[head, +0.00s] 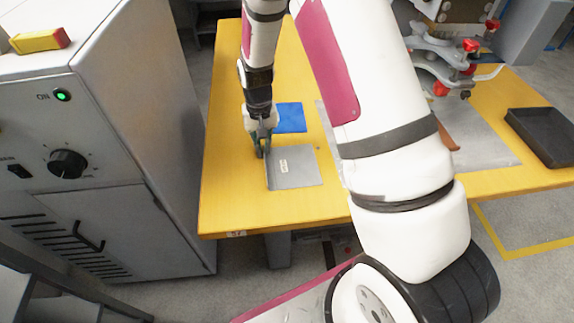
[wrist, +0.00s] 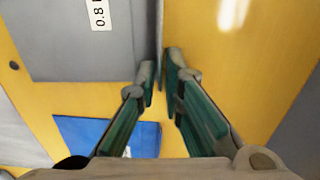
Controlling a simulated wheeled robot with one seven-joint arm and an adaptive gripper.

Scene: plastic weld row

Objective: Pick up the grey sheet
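The grey sheet (head: 296,168) lies on the yellow table, a flat grey piece with a small white label. In the wrist view it (wrist: 85,55) fills the upper left, with a thin raised edge on its right side. My gripper (head: 262,151) points down at the sheet's left edge in the head view. In the wrist view its green-sided fingers (wrist: 160,72) stand one on each side of that edge, close together, with no clear gap between tips and edge. The gripper looks shut on the edge. The sheet still appears to rest on the table.
A blue sheet (head: 291,117) lies just behind the grey one. A black tray (head: 545,135) sits at the table's right, near a clamp fixture (head: 455,70). A grey machine cabinet (head: 150,120) stands left of the table. The table's front left (head: 235,205) is clear.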

